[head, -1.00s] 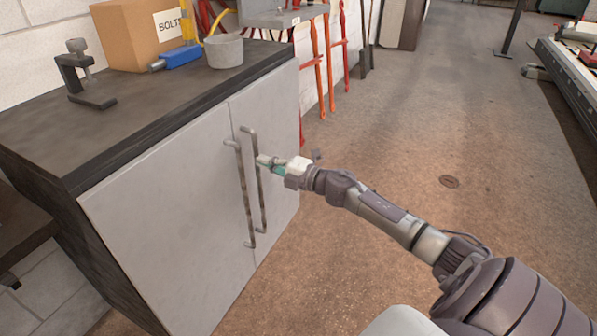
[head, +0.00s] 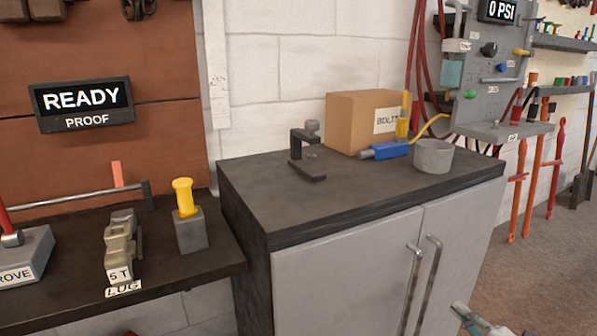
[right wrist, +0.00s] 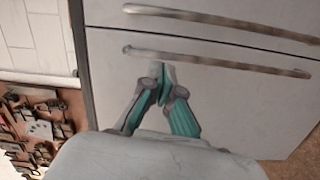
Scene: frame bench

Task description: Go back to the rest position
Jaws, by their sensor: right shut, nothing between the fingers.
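My right gripper (head: 468,314) shows at the bottom of the head view, in front of the right door of the grey cabinet (head: 340,280). In the right wrist view its two teal-lined fingers (right wrist: 163,88) come together at the tips, with nothing between them. Beyond the fingers are the cabinet's two bar handles (right wrist: 215,62), and both doors look closed. In the head view the handles (head: 412,285) stand side by side, left of the gripper. I cannot tell the exact gap between gripper and door. My left gripper is not in view.
The cabinet top holds a C-clamp (head: 306,155), a bolts box (head: 352,120), a blue tool (head: 385,150) and a grey cup (head: 433,156). A lower bench (head: 70,290) at left holds a yellow-handled tool (head: 184,198) and a lug block (head: 120,245). Open floor (head: 540,260) lies right.

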